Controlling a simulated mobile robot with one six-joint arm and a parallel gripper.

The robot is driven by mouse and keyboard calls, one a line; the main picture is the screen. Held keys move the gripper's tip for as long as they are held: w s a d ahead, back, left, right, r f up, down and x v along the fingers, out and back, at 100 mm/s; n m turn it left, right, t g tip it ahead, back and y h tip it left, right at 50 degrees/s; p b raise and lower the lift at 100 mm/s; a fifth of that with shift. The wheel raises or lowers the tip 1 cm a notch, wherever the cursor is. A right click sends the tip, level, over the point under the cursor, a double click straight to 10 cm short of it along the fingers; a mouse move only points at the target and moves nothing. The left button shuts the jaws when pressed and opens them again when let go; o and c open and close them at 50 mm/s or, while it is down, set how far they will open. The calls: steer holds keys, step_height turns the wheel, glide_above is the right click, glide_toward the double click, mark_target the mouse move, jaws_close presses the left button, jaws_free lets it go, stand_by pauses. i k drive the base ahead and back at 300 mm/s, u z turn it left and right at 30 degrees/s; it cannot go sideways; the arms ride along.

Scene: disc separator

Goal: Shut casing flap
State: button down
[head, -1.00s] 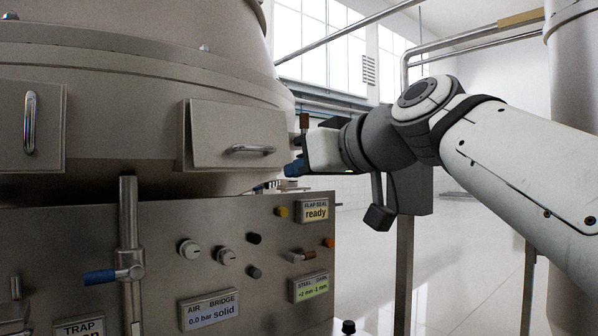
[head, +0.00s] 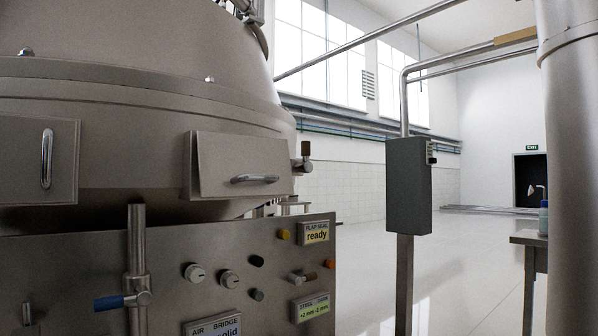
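The casing flap (head: 243,165) is a grey metal plate with a bar handle (head: 254,179) on the right side of the round casing (head: 120,105). Its lower edge stands out from the casing and its left side shows a gap, so it looks tilted partly open. A second flap (head: 38,160) with an upright handle is at the left edge. Below, the flap seal display (head: 316,232) reads "ready". My gripper is not in view.
A control panel (head: 180,262) with knobs, buttons and a blue-handled valve (head: 122,300) lies below the casing. A grey box on a post (head: 408,185) stands to the right, near a large column (head: 571,190). The floor between is clear.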

mark_target(230, 166)
steer(key=k, duration=1.6)
steer(key=u, duration=0.65)
steer(key=i, duration=1.55)
steer(key=z, duration=0.9)
